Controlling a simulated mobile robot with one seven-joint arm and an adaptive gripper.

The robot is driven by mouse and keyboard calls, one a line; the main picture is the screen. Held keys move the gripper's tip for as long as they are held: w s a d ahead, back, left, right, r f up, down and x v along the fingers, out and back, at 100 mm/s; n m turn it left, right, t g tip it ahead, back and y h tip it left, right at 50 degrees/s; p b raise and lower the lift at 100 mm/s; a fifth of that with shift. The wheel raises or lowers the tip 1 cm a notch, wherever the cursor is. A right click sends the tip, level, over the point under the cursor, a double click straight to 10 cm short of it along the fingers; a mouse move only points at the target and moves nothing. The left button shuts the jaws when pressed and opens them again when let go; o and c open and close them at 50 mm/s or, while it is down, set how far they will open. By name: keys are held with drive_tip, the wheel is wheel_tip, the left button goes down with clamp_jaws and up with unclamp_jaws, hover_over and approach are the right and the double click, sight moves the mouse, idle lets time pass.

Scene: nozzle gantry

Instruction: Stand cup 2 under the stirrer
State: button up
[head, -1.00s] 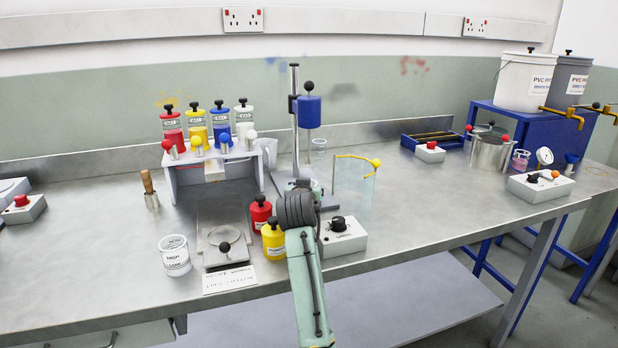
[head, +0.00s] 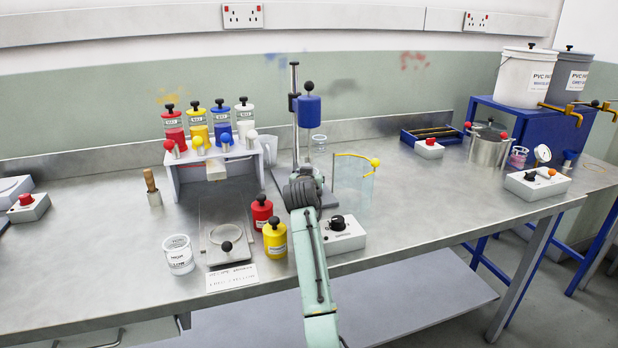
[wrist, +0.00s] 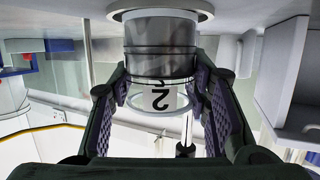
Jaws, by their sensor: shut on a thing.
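Cup 2 (wrist: 160,62) is between my gripper's fingers (wrist: 161,80) in the wrist view, which shows the scene upside down. It is a clear cup with a grey band and a black "2". My gripper is shut on it. The cup looks upright; I cannot tell whether its base touches the surface. In the head view, my arm hides the cup and most of the gripper. The stirrer (head: 310,110) has a blue motor on a tall post (head: 294,150). My gripper is just in front of its stand.
Red (head: 262,212) and yellow (head: 275,240) bottles stand left of my arm. A control box (head: 342,234) and a clear screen with a yellow-knobbed rod (head: 356,195) are to the right. A bottle rack (head: 220,170) stands at left.

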drive_tip(key=shift+f, duration=0.2)
drive_tip(key=o, duration=1.3)
drive_tip(key=shift+o, duration=0.2)
drive_tip(key=shift+r, duration=0.3)
drive_tip(key=shift+s+f, duration=0.1)
drive_tip(key=shift+s, duration=0.2)
drive_tip(key=b+v, duration=0.3)
drive_tip(key=v, duration=0.8)
drive_tip(key=shift+s+r, duration=0.2)
drive_tip(key=shift+a, duration=0.1)
